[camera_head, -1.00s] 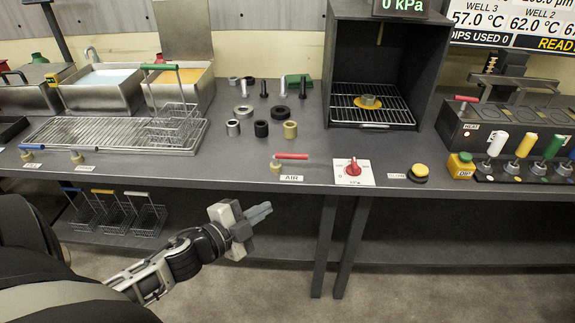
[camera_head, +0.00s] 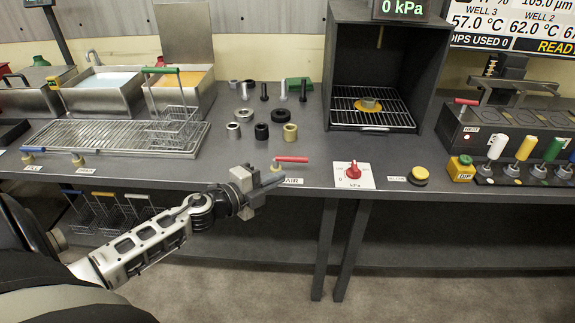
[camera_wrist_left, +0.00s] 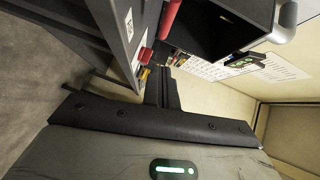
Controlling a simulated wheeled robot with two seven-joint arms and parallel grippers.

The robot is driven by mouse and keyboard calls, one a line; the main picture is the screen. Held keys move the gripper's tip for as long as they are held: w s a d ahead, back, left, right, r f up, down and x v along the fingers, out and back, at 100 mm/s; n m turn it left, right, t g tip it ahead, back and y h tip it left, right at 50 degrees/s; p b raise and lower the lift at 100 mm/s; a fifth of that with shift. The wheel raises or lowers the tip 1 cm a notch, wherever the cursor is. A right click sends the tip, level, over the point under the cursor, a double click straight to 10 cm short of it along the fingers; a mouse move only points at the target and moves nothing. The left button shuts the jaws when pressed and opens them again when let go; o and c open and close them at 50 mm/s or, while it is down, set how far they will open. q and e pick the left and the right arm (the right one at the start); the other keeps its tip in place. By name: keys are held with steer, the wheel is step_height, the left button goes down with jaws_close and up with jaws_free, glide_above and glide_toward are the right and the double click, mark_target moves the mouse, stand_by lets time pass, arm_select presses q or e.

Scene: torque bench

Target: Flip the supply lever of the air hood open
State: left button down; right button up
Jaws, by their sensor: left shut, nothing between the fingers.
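The air supply lever (camera_head: 292,159) has a red handle on a brass valve at the bench's front edge, above the AIR label. Its handle points right, roughly along the edge. It also shows as a red bar at the top of the left wrist view (camera_wrist_left: 170,17). The air hood (camera_head: 341,70) is a dark open-fronted box, its display (camera_head: 403,7) reading 0 kPa. My left gripper (camera_head: 273,182) is shut and empty, in front of the bench edge just below the lever, apparently apart from it. It partly covers the AIR label. My right gripper is out of view.
A red dial (camera_head: 353,171) on a white plate and a yellow button (camera_head: 420,173) sit right of the lever. Several rings and bolts stand behind it, including a brass ring (camera_head: 290,132). A wire basket (camera_head: 176,128) stands on the rack at left.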

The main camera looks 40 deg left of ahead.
mark_target(300, 161)
arm_select(q)
steer(key=w, duration=0.4)
steer(key=w+f, duration=0.1)
steer(key=shift+w+a+b, duration=0.2)
steer(key=shift+w+b, duration=0.15)
steer(key=shift+w, duration=0.05)
steer(key=shift+w+a+f, duration=0.1)
steer(key=shift+w+a, duration=0.1)
steer(key=shift+w, duration=0.1)
steer(key=shift+w+a, duration=0.15)
steer(key=shift+w, duration=0.1)
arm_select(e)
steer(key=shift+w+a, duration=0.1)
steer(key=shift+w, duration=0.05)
